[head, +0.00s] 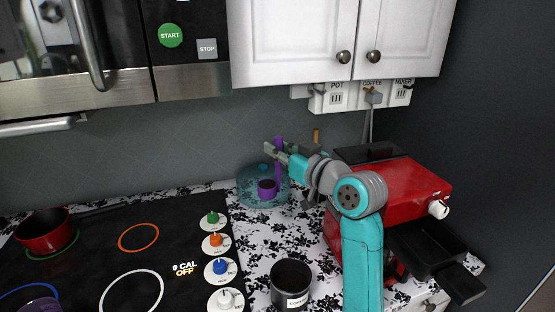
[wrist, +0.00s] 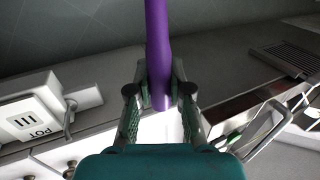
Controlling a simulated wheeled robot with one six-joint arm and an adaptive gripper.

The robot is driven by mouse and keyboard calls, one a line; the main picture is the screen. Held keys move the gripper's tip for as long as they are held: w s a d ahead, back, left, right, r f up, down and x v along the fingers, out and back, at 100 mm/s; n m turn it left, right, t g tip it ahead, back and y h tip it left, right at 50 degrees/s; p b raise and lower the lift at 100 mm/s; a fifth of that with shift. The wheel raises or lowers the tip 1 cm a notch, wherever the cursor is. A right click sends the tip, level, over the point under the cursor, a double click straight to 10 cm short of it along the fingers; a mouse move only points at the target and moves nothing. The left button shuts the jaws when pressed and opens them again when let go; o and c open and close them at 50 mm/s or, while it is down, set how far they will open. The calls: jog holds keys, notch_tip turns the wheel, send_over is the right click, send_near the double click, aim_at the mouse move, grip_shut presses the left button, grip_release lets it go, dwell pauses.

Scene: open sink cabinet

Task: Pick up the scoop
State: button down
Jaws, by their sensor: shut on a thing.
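The scoop is purple. In the head view its upright handle (head: 278,147) rises at the back of the counter, and its cup (head: 267,187) shows lower down beside or in a translucent teal bowl (head: 248,196). My gripper (head: 276,151) reaches to the handle from the right. In the wrist view the purple handle (wrist: 158,50) runs down between the two fingers of my gripper (wrist: 160,90), which are shut on it. Whether the cup touches the bowl is hard to tell.
A red coffee machine (head: 415,185) stands right of my arm. A dark canister (head: 291,283) is in front. A stove (head: 120,255) with a red pot (head: 47,235) is at left. White cabinets (head: 340,38) and outlets (head: 340,97) are above.

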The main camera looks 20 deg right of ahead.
jog(key=shift+r, duration=4.65)
